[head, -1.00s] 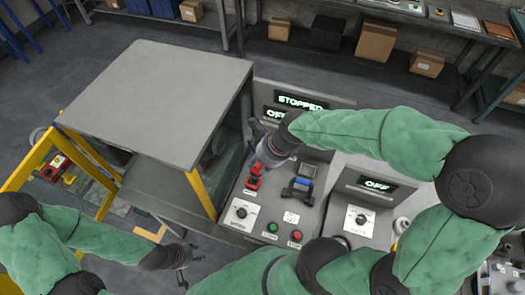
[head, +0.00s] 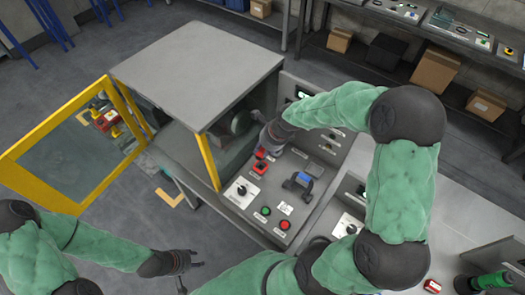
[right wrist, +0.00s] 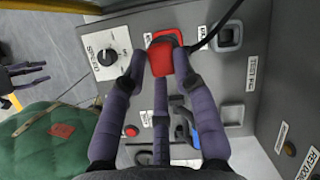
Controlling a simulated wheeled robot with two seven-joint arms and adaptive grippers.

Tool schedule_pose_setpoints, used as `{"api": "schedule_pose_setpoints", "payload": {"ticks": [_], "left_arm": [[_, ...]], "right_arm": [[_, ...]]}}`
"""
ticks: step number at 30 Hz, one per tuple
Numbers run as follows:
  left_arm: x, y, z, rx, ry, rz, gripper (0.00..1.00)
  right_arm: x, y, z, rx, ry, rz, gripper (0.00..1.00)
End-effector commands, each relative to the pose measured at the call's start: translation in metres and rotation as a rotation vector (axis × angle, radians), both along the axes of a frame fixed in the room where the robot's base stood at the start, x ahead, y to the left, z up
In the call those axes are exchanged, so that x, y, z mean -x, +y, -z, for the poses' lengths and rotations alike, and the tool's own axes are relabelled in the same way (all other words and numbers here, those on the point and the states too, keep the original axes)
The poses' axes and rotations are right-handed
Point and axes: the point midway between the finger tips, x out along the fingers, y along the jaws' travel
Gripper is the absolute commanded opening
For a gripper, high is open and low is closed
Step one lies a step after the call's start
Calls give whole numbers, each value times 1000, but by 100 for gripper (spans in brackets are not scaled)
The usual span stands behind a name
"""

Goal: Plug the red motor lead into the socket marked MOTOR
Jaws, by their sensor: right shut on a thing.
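The red plug of the motor lead (right wrist: 163,60) is between the fingers of my right gripper (right wrist: 160,66) in the right wrist view. A black cable (right wrist: 221,24) runs from beside it to the upper right. In the head view my right gripper (head: 265,147) is above a red-rimmed square socket (head: 260,167) on the grey panel. The plug overlaps red edges there, and I cannot tell whether it is seated or only above the socket. The label by it is too small to read. My left gripper (head: 183,262) hangs empty at lower left, fingers apart.
The panel holds a speed knob (right wrist: 110,57), a green button (head: 265,210), a red button (head: 284,225) and a blue-topped part (head: 303,180). A grey socket (right wrist: 230,38) lies right of the plug. A grey cabinet (head: 200,62) and open yellow-framed door (head: 60,135) stand left.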

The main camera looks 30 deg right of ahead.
Motion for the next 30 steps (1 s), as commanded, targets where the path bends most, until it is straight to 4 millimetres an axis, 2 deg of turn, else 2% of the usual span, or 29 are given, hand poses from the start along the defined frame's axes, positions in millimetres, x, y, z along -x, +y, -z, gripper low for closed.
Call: {"api": "schedule_pose_setpoints", "payload": {"ticks": [16,30], "left_arm": [[0,0,41,0,0,0,40],[0,0,42,0,0,0,40]], "right_arm": [[0,0,42,0,0,0,0],[0,0,44,0,0,0,0]]}}
